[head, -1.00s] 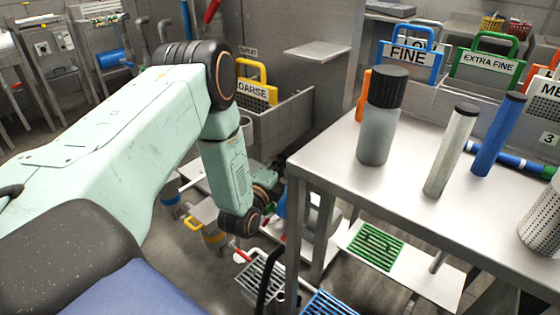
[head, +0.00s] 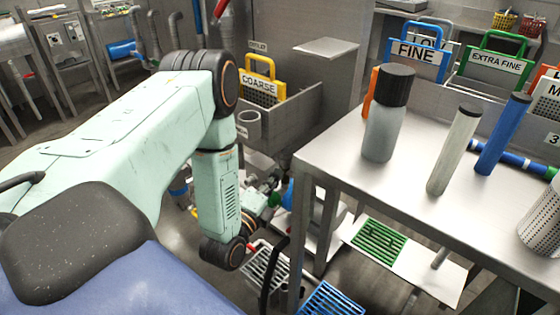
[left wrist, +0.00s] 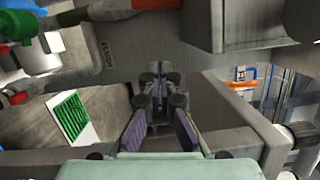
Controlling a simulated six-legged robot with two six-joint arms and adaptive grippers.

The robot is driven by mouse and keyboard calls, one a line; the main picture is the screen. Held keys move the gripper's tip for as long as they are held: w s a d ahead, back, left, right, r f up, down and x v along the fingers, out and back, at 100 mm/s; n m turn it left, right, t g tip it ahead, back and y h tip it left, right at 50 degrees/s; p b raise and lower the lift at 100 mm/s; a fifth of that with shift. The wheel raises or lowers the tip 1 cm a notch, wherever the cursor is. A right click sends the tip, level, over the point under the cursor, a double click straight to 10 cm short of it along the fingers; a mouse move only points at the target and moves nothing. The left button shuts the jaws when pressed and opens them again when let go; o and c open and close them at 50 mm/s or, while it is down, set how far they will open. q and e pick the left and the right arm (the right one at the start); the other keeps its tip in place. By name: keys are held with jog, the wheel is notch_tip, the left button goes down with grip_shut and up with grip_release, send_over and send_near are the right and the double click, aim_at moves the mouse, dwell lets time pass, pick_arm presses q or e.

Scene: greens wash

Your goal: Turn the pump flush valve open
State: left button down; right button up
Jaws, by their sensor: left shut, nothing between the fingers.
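My left gripper (head: 268,184) is partly hidden behind my own wrist in the head view, low beside the steel table. In the left wrist view its fingers (left wrist: 160,80) are together and empty, in front of a grey surface. A label reading FLUSH (left wrist: 107,50) is on that surface, just left of the fingertips. A pale pipe or valve body (left wrist: 40,57) is farther left, with a red part (left wrist: 16,97) below it; the gripper is apart from both. I cannot tell which part is the flush valve's handle or how it is turned. My right gripper is out of view.
The steel table (head: 330,150) stands right of my left arm, holding a grey bottle (head: 385,125) and several tubes. A green grate (head: 378,240) lies below it. A yellow-handled COARSE sieve (head: 260,85) stands behind. Grey pipework crowds the space around the gripper.

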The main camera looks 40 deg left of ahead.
pick_arm(q)
jog(key=w+a+b, duration=0.4)
jog(key=w+a, duration=0.1)
jog(key=w, duration=0.5)
jog(key=shift+w+a+r, duration=0.15)
jog(key=shift+w+r, duration=0.1)
jog(key=shift+r, duration=0.1)
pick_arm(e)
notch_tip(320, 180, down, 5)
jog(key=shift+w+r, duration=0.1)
pick_arm(q)
jog(key=shift+s+a, duration=0.1)
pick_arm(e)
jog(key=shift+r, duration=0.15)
pick_arm(q)
jog(key=a+p, duration=0.1)
jog(key=p, duration=0.1)
jog(key=a+r+n+p, duration=0.1)
jog(key=shift+p, duration=0.4)
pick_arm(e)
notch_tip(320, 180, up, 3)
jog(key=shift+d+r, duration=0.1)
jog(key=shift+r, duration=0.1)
